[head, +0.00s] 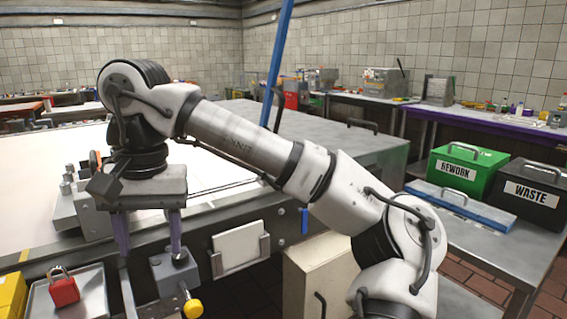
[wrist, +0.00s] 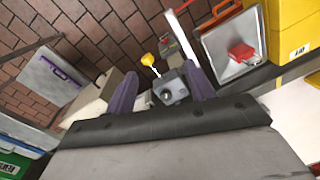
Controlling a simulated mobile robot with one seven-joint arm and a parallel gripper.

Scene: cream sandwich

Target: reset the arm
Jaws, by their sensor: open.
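My gripper (head: 152,252) hangs pointing down at the left of the head view, with its two purple fingers apart and nothing seen between them. In the wrist view my gripper (wrist: 160,80) also shows open, one finger on each side of a small grey box. This grey box (head: 172,275) carries a yellow knob and stands at the front side of the workbench. The right finger overlaps the box's top in the head view; I cannot tell whether they touch. The knob (wrist: 149,61) also shows in the wrist view. My arm is stretched across the head view from lower right to upper left.
A red padlock (head: 63,287) lies on a metal tray (head: 95,290) beside a yellow bin (head: 12,296). The workbench (head: 40,190) has a large pale top. A green REWORK box (head: 462,172) and a black WASTE box (head: 528,193) stand at right. A blue post (head: 278,60) rises behind my arm.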

